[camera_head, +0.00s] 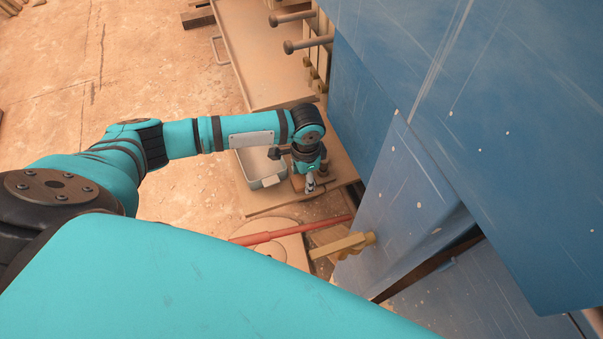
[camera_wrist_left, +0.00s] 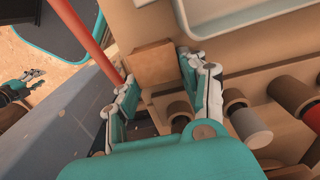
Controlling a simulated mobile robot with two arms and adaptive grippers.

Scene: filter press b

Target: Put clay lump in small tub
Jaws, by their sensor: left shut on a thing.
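My left gripper (camera_head: 310,187) is low over a wooden board, just right of a small pale grey tub (camera_head: 267,183). In the left wrist view its fingers (camera_wrist_left: 158,82) are closed on a brown block-like lump (camera_wrist_left: 152,62), which I take as the clay lump. In that view the tub's rim (camera_wrist_left: 232,27) lies beyond and to the right of the lump, apart from it. In the head view the lump is mostly hidden by the gripper. A dark and teal gripper (camera_wrist_left: 34,77), likely my right one, shows small at the left of the wrist view.
The wooden board (camera_head: 250,208) carries the tub. A red bar (camera_head: 300,229) crosses in front. Large blue panels (camera_head: 400,190) wall off the right. Open sandy ground (camera_head: 120,70) lies to the left.

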